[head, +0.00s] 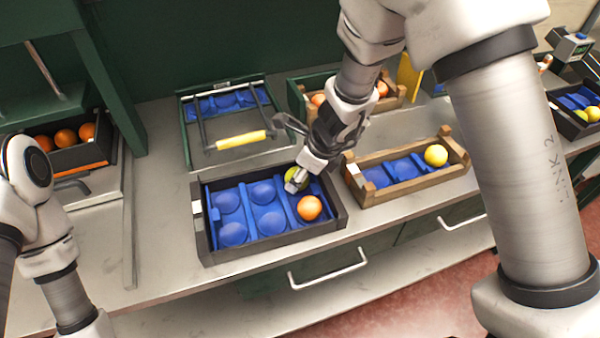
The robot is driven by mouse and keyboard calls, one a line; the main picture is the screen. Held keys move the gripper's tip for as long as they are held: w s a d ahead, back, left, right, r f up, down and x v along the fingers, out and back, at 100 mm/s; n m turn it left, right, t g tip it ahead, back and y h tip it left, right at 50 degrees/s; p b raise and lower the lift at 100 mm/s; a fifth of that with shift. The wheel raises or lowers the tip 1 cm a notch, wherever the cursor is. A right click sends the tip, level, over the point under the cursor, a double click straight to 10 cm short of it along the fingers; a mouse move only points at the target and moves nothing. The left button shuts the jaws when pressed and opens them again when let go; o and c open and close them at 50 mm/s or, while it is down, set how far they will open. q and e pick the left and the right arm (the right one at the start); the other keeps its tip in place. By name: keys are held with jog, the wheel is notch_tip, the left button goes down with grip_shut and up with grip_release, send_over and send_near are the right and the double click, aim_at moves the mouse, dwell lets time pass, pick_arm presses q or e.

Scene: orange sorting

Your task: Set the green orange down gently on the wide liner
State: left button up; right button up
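The wide blue liner (231,233) lies in a dark open crate at the front middle of the counter and has several round cups. My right gripper (298,181) points down over the crate's back right corner, its fingers around the green orange (291,174). The gripper hides much of the green orange. It is at or just above the back right cup; I cannot tell whether it touches the liner. An orange fruit (310,207) sits in the front right cup, just in front. My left arm shows at the left edge, but its gripper is out of view.
A wooden crate (415,187) with a narrower blue liner and a yellow fruit (436,155) stands close on the right. Behind is a green frame with a yellow handle (241,141). A dark bin with several oranges (65,137) stands at the left.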

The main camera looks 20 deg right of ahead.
jog(key=o, duration=1.3)
notch_tip(320, 180, up, 8)
jog(key=p, duration=0.7)
jog(key=shift+p, duration=0.35)
jog(key=shift+f, duration=0.1)
